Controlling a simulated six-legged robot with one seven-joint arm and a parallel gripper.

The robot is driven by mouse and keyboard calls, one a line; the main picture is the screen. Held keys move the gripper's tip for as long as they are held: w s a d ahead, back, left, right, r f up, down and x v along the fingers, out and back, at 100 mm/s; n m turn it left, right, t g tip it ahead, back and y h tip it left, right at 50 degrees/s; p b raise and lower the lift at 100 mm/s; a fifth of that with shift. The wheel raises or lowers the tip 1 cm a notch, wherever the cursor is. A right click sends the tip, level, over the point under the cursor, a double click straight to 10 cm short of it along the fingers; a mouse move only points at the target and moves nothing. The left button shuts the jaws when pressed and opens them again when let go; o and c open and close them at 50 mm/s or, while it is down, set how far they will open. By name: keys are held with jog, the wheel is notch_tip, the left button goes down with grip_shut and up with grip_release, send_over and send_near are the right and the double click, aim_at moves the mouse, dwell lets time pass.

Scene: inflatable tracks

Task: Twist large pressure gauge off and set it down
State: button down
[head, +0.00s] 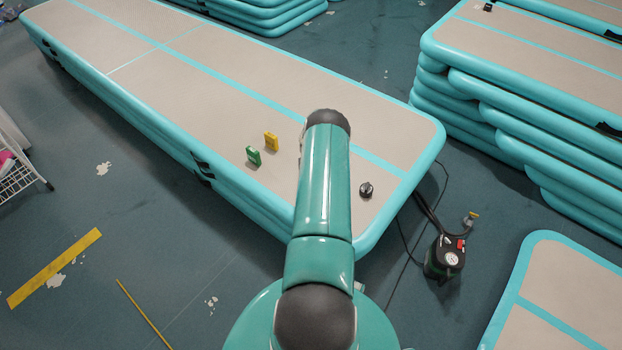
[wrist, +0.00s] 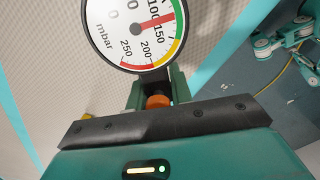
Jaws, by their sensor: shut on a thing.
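The large pressure gauge (wrist: 130,32) fills the top of the wrist view. It has a white round face marked in mbar, with red, yellow and green bands and a red pointer. Its dark stem runs down between the fingers of my gripper (wrist: 154,88), which is shut on it. An orange piece (wrist: 157,101) shows between the fingers, below the stem. The wrist view does not show clearly whether the gauge is joined to anything. In the head view my own arm hides the gripper and the gauge.
The long beige and turquoise inflatable track (head: 150,75) lies under my arm. On it stand a green block (head: 253,156), a yellow block (head: 271,142) and a small black knob-like piece (head: 366,190). A pump (head: 444,258) with hoses stands on the floor at right. Much of the track top is clear.

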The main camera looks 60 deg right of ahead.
jog(key=shift+w+d+m, duration=0.1)
jog(key=shift+m, duration=0.2)
jog(key=d+m, duration=0.1)
jog(key=m, duration=0.2)
jog(key=d+m, duration=0.1)
jog(key=m, duration=0.1)
jog(key=shift+w+d, duration=0.35)
jog(key=shift+w, duration=0.05)
jog(key=d+m, duration=0.1)
jog(key=m, duration=0.2)
jog(key=d+m, duration=0.1)
jog(key=m, duration=0.1)
jog(key=shift+s+d, duration=0.25)
jog(key=shift+d, duration=0.1)
jog(key=shift+r, duration=0.1)
jog(key=shift+r, duration=2.4)
